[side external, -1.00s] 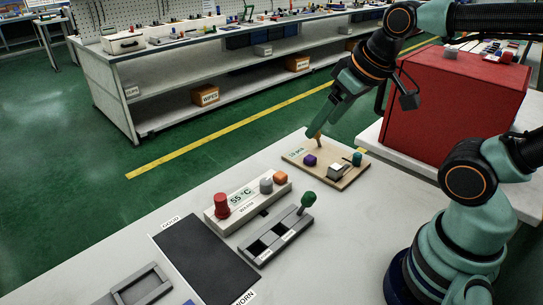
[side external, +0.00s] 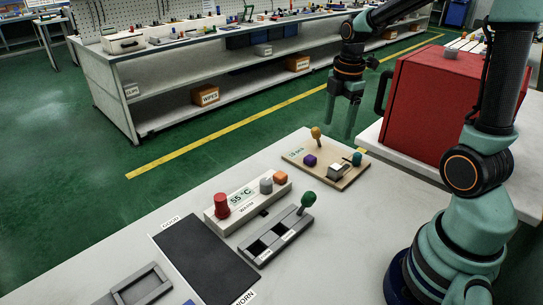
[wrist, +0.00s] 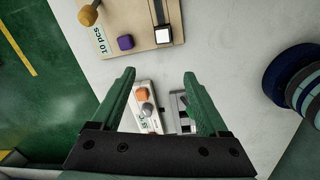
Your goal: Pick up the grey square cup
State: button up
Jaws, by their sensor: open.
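I cannot single out the grey square cup for certain. A small grey piece (side external: 266,185) sits beside an orange piece (side external: 281,178) on the white warmer (side external: 244,203); the grey piece also shows in the wrist view (wrist: 147,108), too small to tell if it is a cup. A pale square piece (side external: 338,171) sits on the wooden board (side external: 349,182), and shows bright in the wrist view (wrist: 164,35). My gripper (side external: 340,130) is open and empty, raised above and beyond the board. In the wrist view, its spread fingers (wrist: 160,73) have the warmer below them.
A yellow knob (side external: 316,133) and a purple block (side external: 310,160) are on the board. A grey fixture with a green knob (side external: 308,199) lies beside the warmer. A black mat (side external: 205,262) is at the front, a red case (side external: 455,105) at right. The table right of the fixture is clear.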

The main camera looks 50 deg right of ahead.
aim_at(336, 167)
jog(key=d+f+n, duration=0.1)
jog(key=f, duration=0.4)
jog(key=d+f+n, duration=0.1)
jog(key=f, duration=0.8)
jog(key=shift+d+f+n+g, duration=0.35)
jog(key=shift+d+n+g, duration=0.05)
grip_shut()
dwell(1.0)
